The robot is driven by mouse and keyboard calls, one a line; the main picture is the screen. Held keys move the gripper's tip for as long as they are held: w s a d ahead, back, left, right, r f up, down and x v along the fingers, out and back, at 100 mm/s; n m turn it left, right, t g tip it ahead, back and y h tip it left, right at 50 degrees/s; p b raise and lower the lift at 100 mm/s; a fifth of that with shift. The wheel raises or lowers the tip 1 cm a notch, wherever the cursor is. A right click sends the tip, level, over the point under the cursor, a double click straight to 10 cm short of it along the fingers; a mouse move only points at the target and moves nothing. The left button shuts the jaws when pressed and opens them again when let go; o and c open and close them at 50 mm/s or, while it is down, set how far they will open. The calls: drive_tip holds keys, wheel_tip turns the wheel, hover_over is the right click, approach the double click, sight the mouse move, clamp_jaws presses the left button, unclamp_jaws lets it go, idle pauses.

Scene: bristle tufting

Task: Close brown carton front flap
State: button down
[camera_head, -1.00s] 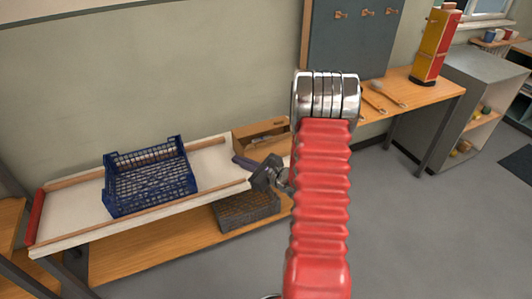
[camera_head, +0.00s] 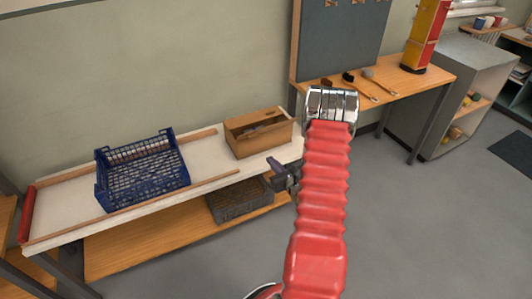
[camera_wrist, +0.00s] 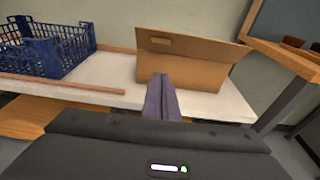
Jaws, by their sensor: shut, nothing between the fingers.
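The brown carton (camera_head: 262,142) stands on the right end of the white-topped bench, its top open in the head view with items inside. In the wrist view the carton (camera_wrist: 190,74) is straight ahead, and a slot shows in its upper left panel. Which panel is the front flap, and how far it is folded, I cannot tell. My gripper (camera_head: 273,163) is in front of the bench edge, just below the carton. Its dark fingers (camera_wrist: 161,84) are shut and empty, pointing at the carton's lower front. Whether they touch it is unclear.
A blue crate (camera_head: 102,185) stands left on the bench, between wooden rails (camera_head: 205,187). A grey crate (camera_head: 238,203) sits on the lower shelf. A wooden table (camera_head: 440,84) with brushes is at right.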

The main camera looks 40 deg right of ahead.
drive_tip(key=r+x, duration=0.2)
drive_tip(key=x, duration=1)
drive_tip(key=shift+w+r, duration=0.4)
drive_tip(key=shift+d, duration=0.15)
